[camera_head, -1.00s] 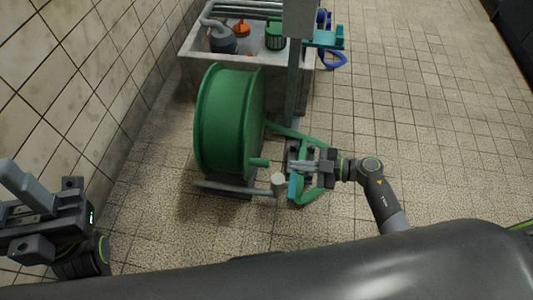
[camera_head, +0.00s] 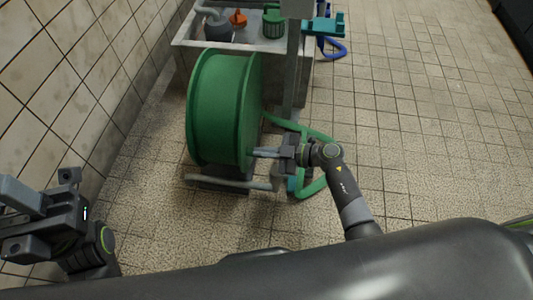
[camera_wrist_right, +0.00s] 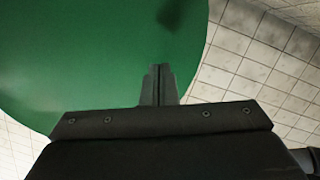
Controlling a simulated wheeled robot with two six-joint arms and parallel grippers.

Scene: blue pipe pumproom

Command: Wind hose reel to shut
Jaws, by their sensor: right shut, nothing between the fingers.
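The green hose reel (camera_head: 222,110) stands on a low grey frame (camera_head: 222,184) on the floor in the head view. Its green face (camera_wrist_right: 90,60) fills the upper left of the right wrist view. My right gripper (camera_head: 258,152) is shut and empty, with its fingers pointing left at the reel's right face, close to it. In the wrist view the fingertips (camera_wrist_right: 160,68) lie together in front of the green face; I cannot tell whether they touch it. A green hose (camera_head: 316,180) loops beneath my right wrist. My left gripper (camera_head: 40,205) is at the left edge, away from the reel; its jaw gap is unclear.
A grey basin (camera_head: 185,40) with an orange-topped item (camera_head: 238,18) and a green container (camera_head: 273,22) stands behind the reel. A grey post (camera_head: 292,65) rises beside it. A blue hose (camera_head: 334,48) lies farther back. The tiled wall (camera_head: 60,80) is left; floor is clear right.

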